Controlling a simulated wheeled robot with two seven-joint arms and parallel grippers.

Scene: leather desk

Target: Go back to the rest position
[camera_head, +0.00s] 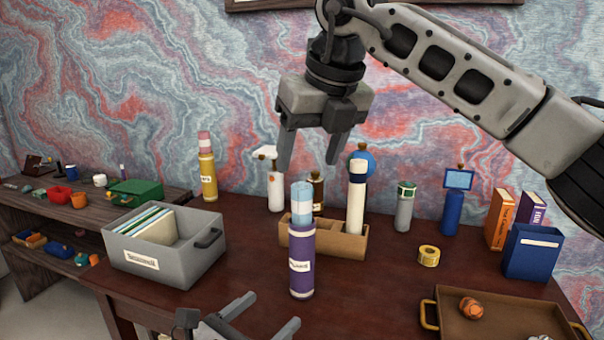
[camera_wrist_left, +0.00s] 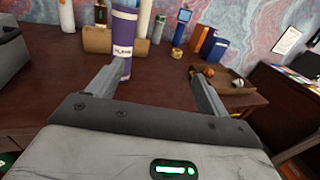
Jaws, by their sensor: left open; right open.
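My right gripper (camera_head: 311,150) is open and empty, raised above the desk with its fingers pointing down, over the bottles near the brown holder. My left gripper (camera_head: 265,318) is low at the front of the desk, open and empty; its fingers also show in the left wrist view (camera_wrist_left: 158,85). A purple bottle (camera_head: 302,262) with a light blue top stands upright on the desk beyond the left gripper. In the left wrist view the purple bottle (camera_wrist_left: 123,40) appears past the left finger, not held.
A brown holder (camera_head: 345,243) with bottles stands mid-desk. A grey bin (camera_head: 150,262) with papers is at left. A yellow tape roll (camera_head: 429,255), a blue box (camera_head: 533,252) and a brown tray (camera_head: 450,300) are at right. A low shelf (camera_head: 85,222) stands at far left.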

